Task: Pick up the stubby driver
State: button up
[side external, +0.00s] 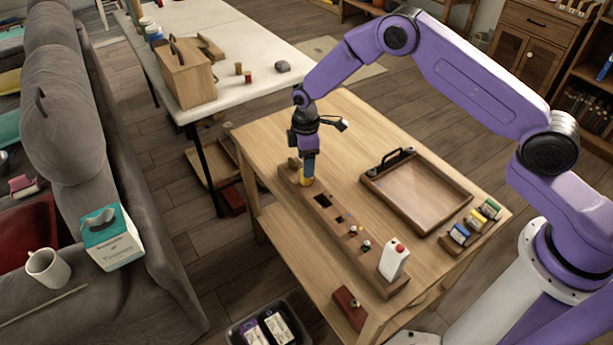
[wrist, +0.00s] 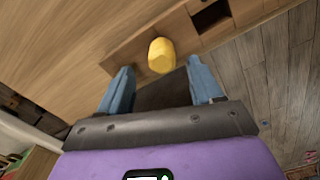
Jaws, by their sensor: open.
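The stubby driver appears to be the short yellow-handled piece (side external: 306,181) at the far end of a long wooden rack (side external: 325,213). In the wrist view its rounded yellow handle (wrist: 161,55) stands out of the rack, just beyond the fingertips. Its lower part is hidden in the rack. My gripper (side external: 309,168) points down right over the handle. In the wrist view my gripper (wrist: 161,78) has its blue fingers apart, one to each side of the handle's line, with nothing between them. I cannot tell whether a finger touches the handle.
The rack also holds small pegs (side external: 366,245) and a white block with a red top (side external: 394,259), and has empty square holes (side external: 323,201). A wooden tray (side external: 416,190) with a black handle lies to the right. Small colored bottles (side external: 474,220) stand near the table's right edge.

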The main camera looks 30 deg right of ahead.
aim_at(306, 180)
jog(key=shift+s+a+f, duration=0.1)
jog(key=shift+f, duration=2.45)
jog(key=c, duration=1)
